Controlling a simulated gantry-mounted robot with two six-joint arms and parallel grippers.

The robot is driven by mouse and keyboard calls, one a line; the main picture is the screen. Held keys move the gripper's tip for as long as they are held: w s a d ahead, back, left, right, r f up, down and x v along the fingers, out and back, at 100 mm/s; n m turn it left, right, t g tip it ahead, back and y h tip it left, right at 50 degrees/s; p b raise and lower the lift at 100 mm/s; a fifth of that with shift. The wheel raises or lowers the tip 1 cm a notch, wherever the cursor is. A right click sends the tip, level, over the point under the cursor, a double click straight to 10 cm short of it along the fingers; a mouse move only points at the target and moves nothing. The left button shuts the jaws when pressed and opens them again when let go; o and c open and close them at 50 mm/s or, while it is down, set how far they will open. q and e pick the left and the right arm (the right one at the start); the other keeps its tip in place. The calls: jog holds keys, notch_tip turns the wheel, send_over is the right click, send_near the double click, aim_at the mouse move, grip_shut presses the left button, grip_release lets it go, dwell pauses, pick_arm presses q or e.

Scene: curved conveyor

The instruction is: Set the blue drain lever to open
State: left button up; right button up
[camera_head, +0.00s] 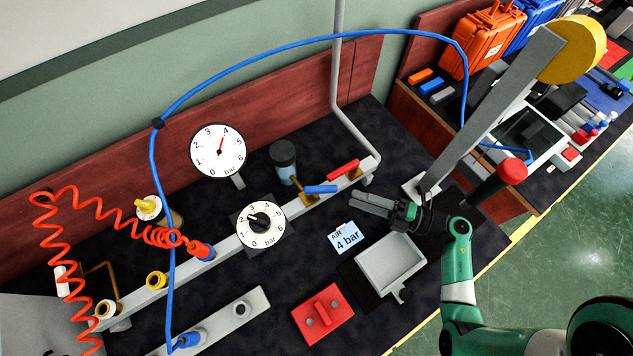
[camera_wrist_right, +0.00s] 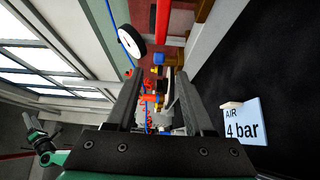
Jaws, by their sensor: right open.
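The blue drain lever (camera_head: 321,189) sits on a brass valve on the grey pipe rail and lies roughly along the rail. In the right wrist view a small blue piece (camera_wrist_right: 158,58), apparently this lever, shows ahead between the fingers. My right gripper (camera_head: 357,199) is open and empty, just to the right of the blue lever and apart from it. Its fingers (camera_wrist_right: 158,78) also show in the right wrist view. My left gripper (camera_wrist_right: 36,130) appears small at the left of that view; its jaws are too small to read.
A red lever (camera_head: 343,168) sits on the rail just beyond the blue one. A dark-lidded cup (camera_head: 284,160) stands behind. The "AIR 4 bar" card (camera_head: 345,237), a grey tray (camera_head: 390,265) and a red block (camera_head: 323,314) lie in front. A gauge (camera_head: 259,222) is left.

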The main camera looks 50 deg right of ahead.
aim_at(318, 186)
jog(key=b+x, duration=0.2)
jog(key=x, duration=1)
jog(key=shift+r, duration=0.1)
grip_shut()
dwell(1.0)
